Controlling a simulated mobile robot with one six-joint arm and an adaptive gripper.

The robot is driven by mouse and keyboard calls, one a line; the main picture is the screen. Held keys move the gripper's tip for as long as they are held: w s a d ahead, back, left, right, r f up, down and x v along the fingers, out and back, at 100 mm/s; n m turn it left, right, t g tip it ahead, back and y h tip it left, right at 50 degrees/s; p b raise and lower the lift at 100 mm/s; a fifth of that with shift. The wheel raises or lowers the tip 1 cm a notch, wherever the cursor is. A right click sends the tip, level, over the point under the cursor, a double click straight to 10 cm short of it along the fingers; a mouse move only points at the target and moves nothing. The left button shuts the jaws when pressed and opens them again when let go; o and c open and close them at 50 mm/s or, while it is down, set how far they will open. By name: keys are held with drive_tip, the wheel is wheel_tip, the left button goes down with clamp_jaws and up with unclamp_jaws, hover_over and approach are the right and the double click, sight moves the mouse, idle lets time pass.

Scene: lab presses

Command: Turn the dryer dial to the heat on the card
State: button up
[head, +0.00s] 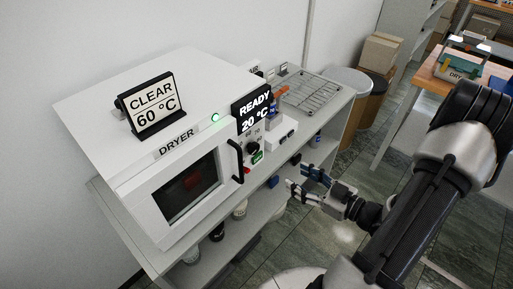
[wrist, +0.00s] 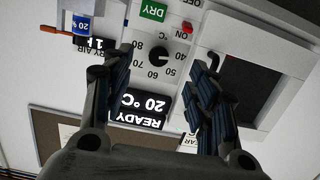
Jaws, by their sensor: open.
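The white dryer (head: 180,150) stands on a bench with its door shut. The card (head: 153,103) on top reads CLEAR 60 °C. The black dial (head: 253,147) is on the panel right of the door, below a display (head: 254,108) reading READY 20 °C. In the wrist view, upside down, the dial (wrist: 157,57) shows between my fingertips, with marks from 40 to 80 around it; its pointer is too small to read surely. My gripper (head: 297,179) is open and empty, in front of the panel and apart from the dial.
A red ON switch (wrist: 188,29) and a green DRY label (wrist: 153,11) sit near the dial. The black door handle (head: 237,160) is just left of the panel. A wire rack (head: 312,92) and a blue-labelled bottle (wrist: 82,22) are beside the dryer. The floor in front is clear.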

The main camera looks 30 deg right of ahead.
drive_tip(key=s+r+t, duration=0.1)
drive_tip(key=s+t, duration=0.1)
drive_tip(key=b, duration=0.3)
approach(256, 149)
drive_tip(key=shift+y, duration=0.3)
drive_tip(key=x, duration=0.9)
drive_tip(key=shift+w+d, duration=0.1)
drive_tip(key=shift+w, duration=0.05)
drive_tip(key=shift+c, duration=0.2)
drive_tip(key=c, duration=1)
